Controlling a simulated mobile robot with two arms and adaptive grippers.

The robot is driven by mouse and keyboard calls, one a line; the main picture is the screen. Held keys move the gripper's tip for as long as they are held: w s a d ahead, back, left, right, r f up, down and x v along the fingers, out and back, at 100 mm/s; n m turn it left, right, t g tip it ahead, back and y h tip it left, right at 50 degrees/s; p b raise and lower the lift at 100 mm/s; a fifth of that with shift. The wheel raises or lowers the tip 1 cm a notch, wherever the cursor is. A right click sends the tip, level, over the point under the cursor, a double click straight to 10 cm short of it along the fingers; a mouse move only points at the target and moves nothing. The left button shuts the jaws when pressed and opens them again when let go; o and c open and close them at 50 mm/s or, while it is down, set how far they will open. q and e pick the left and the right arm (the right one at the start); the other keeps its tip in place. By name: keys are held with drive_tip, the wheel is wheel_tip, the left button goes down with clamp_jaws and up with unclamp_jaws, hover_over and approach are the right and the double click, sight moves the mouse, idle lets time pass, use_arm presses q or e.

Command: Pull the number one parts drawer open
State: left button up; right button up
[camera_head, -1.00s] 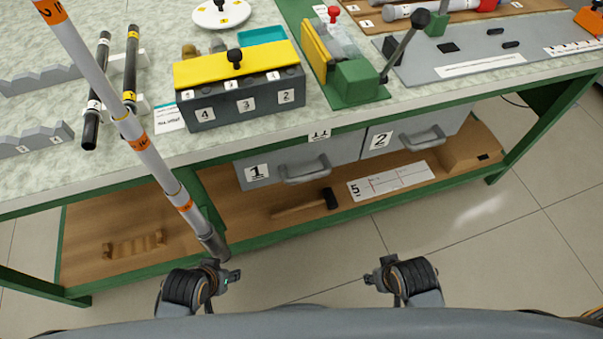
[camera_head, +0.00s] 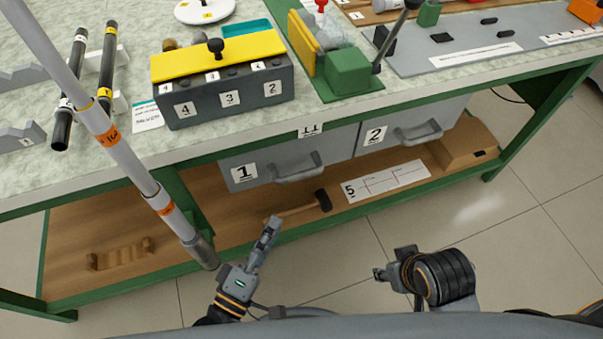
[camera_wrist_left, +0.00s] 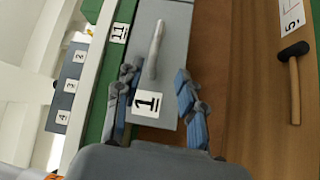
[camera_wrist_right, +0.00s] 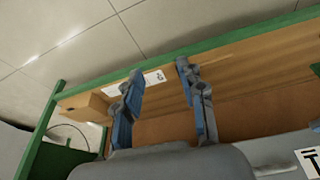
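The number one drawer (camera_head: 245,172) is a grey box front with a "1" label, under the tabletop and beside the number two drawer (camera_head: 374,138). It looks shut. Its grey bar handle (camera_head: 297,171) is on the front. My left gripper (camera_head: 270,232) is in front of and below this drawer, apart from the handle. In the left wrist view the left gripper (camera_wrist_left: 155,98) is open, its fingers spread to either side of the drawer's label, with the handle (camera_wrist_left: 155,48) ahead between them. My right gripper (camera_head: 378,274) is at the lower right; in its wrist view (camera_wrist_right: 157,80) it is open and empty.
A wooden-handled hammer (camera_head: 300,207) and a card marked 5 (camera_head: 388,182) lie on the lower shelf (camera_head: 235,220). A long grey pole (camera_head: 130,160) crosses the left side. A green table leg (camera_head: 182,200) stands left of the drawer.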

use_arm(q)
approach(300, 173)
drive_tip(key=w, duration=0.1)
drive_tip(key=shift+n, duration=0.3)
drive_tip(key=x, duration=0.5)
drive_tip(key=b+x, duration=0.1)
drive_tip(key=x, duration=0.2)
drive_tip(key=shift+d+f, duration=0.25)
drive_tip(key=shift+f, duration=0.15)
drive_tip(key=shift+w+d+r, duration=0.1)
drive_tip(key=shift+w+d, duration=0.2)
drive_tip(key=shift+w, duration=0.05)
use_arm(e)
drive_tip(key=w+t, duration=0.1)
drive_tip(key=w+a, duration=0.1)
drive_tip(key=w, duration=0.1)
drive_tip(key=w+r+t, duration=0.1)
drive_tip(key=shift+w+a+t+y, duration=0.2)
drive_tip(key=shift+w+t+y, duration=0.1)
drive_tip(key=shift+w, duration=0.1)
use_arm(q)
clamp_jaws()
